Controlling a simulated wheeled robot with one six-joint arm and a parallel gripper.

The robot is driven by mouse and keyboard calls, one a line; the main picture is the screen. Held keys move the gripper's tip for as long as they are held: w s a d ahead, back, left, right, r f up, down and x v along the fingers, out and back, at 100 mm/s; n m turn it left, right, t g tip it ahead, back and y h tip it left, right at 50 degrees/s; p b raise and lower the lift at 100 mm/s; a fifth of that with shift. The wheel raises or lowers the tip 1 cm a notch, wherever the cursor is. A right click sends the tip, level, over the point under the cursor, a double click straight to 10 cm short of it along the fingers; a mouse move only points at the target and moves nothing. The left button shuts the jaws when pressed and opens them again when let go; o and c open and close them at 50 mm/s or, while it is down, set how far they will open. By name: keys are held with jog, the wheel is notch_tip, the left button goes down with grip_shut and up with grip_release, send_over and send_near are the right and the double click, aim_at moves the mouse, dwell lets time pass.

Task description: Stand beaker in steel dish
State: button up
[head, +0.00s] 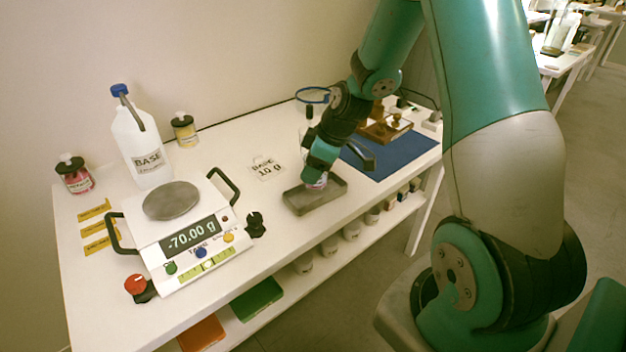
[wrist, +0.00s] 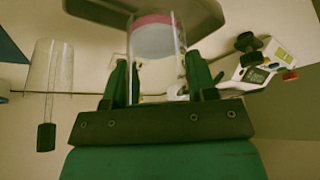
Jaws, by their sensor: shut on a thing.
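The beaker (wrist: 156,68) is clear glass with a pink band and a pale end, and shows between my fingers in the wrist view. My gripper (wrist: 160,80) is shut on its wall. The steel dish (head: 301,205) is a shallow grey rectangular tray near the table's front edge. My gripper (head: 317,180) is over the dish in the head view, with the beaker's pinkish part low near its inside. The dish also shows beyond the beaker in the wrist view (wrist: 205,14). Whether the beaker touches the dish floor cannot be told.
A balance (head: 190,238) reading -70.00 g stands left of the dish, with a black knob (head: 255,225) between. A BASE bottle (head: 141,145) and small jars stand behind. A blue mat (head: 385,160) lies right. A sign (head: 266,168) stands behind the dish.

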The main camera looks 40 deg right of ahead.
jog(key=shift+f, duration=1.75)
jog(key=shift+f+b, duration=0.2)
jog(key=shift+b, duration=0.1)
jog(key=o, duration=0.7)
jog(key=shift+r, duration=0.1)
jog(key=shift+r, duration=0.1)
